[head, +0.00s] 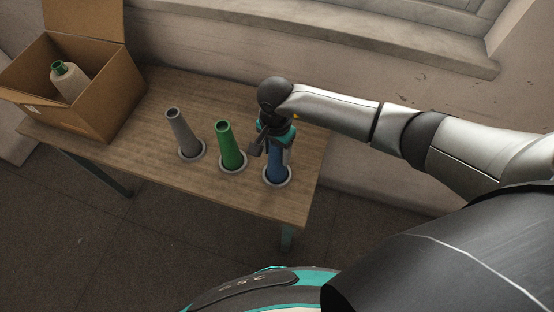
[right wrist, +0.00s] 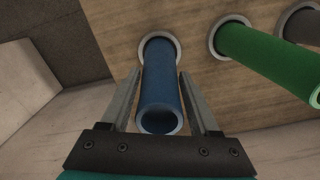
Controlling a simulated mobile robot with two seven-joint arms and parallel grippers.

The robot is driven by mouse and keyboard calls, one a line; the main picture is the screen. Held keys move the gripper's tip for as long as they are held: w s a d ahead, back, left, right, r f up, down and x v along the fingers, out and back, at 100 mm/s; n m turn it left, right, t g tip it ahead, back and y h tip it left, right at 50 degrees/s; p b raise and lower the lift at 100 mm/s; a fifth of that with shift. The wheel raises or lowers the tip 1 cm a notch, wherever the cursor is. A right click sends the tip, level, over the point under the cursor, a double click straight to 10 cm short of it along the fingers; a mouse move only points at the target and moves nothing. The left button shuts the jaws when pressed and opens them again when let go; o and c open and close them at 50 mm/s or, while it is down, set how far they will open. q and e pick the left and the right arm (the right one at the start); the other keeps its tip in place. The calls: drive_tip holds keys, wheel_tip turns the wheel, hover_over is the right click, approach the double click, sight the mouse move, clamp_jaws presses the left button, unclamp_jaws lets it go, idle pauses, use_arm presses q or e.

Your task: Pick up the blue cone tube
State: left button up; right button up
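The blue cone tube (head: 276,165) stands upright in a ring holder at the right end of the wooden table, its upper part hidden by my right gripper in the head view. In the right wrist view the blue cone tube (right wrist: 159,88) lies between the two spread fingers, with its open end toward the camera. My right gripper (right wrist: 155,92) is open around the tube, with a visible gap at each finger. In the head view my right gripper (head: 270,145) is at the tube's upper part. My left gripper is not in view.
A green cone tube (head: 229,145) stands just left of the blue one, close to my right gripper. A grey cone tube (head: 183,133) stands further left. The wall lies behind.

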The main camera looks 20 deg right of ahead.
clamp_jaws()
idle(0.5)
